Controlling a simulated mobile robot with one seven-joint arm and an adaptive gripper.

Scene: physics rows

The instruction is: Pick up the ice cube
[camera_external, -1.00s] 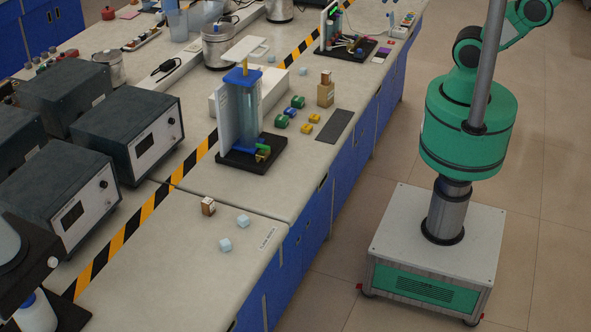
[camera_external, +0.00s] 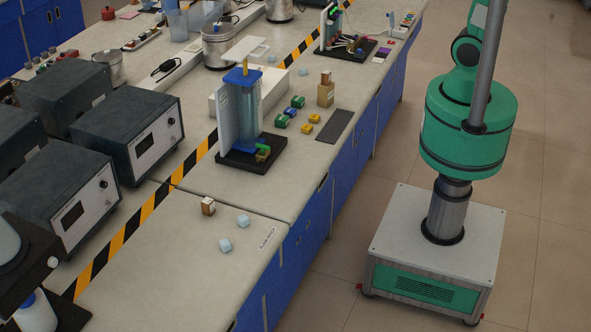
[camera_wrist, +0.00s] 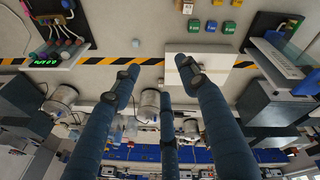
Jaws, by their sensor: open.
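Two pale blue ice cubes, one (camera_external: 243,221) and the other (camera_external: 225,245), lie on the near bench in the external view. Two more small pale cubes, one (camera_external: 303,71) and another (camera_external: 272,58), lie farther back near the striped tape. In the wrist view, one pale cube (camera_wrist: 136,71) lies on the bench beside the striped tape, close to a fingertip in the picture. My gripper (camera_wrist: 158,75) is open and empty, its dark blue fingers spread above the bench. It is out of sight in the external view.
A small brown-and-white box (camera_external: 208,206) stands near the two front cubes. Grey instruments (camera_external: 130,130) line the left. The front bench has bare room.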

